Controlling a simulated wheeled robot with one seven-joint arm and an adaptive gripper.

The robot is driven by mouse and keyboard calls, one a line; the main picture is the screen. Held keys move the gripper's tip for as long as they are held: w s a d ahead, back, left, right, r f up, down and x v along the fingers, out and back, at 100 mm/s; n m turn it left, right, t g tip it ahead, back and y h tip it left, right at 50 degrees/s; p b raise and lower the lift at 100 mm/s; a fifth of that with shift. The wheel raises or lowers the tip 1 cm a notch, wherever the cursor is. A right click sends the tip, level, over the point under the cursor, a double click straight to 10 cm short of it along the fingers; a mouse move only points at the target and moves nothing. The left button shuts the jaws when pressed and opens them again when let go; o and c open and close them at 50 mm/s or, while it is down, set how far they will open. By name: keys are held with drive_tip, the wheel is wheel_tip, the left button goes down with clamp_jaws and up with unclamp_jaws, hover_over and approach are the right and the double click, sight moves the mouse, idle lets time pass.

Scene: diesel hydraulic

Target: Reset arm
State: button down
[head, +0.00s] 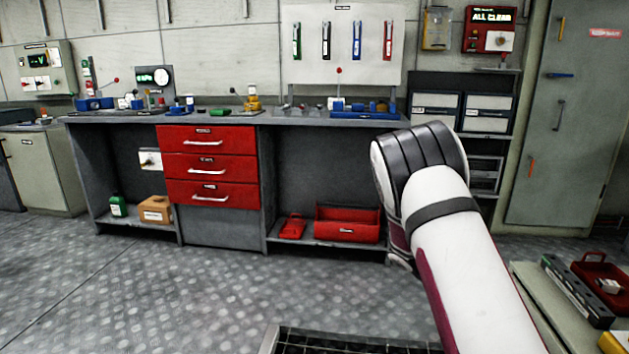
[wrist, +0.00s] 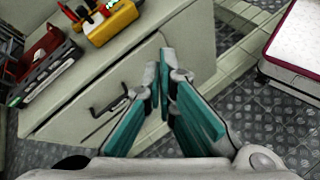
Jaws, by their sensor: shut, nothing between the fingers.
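My arm shows in the head view on the right, raised and bent, white with dark bands and a magenta stripe. Its gripper end is not visible there. In the wrist view my gripper (wrist: 164,92) has teal finger pads that come together at the tips. It is shut and holds nothing. Behind the fingers is the pale front of a cabinet (wrist: 78,122) with a dark handle (wrist: 108,100). I cannot tell whether the fingers touch it.
A grey workbench (head: 185,119) with red drawers (head: 210,167) stands across the back. At lower right a low surface (head: 537,278) holds a red tray (head: 603,268) and a black tool (head: 580,292). Floor (head: 130,285) is clear at left.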

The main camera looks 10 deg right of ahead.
drive_tip(key=s+a+r+m+t+y, duration=0.45)
drive_tip(key=s+a+r+y, duration=0.25)
drive_tip(key=s+a+r, duration=0.85)
drive_tip(key=s+a+r+m+t+y, duration=0.2)
drive_tip(key=s+a+r+t+y, duration=0.1)
drive_tip(key=s+a, duration=0.95)
wheel_tip(320, 180, up, 32)
drive_tip(key=s+d+t+p, duration=0.1)
drive_tip(key=t+p, duration=0.3)
drive_tip(key=p, duration=2.6)
drive_tip(key=shift+s+d+n, duration=0.25)
drive_tip(key=shift+d+n, duration=0.1)
drive_tip(key=shift+d, duration=0.15)
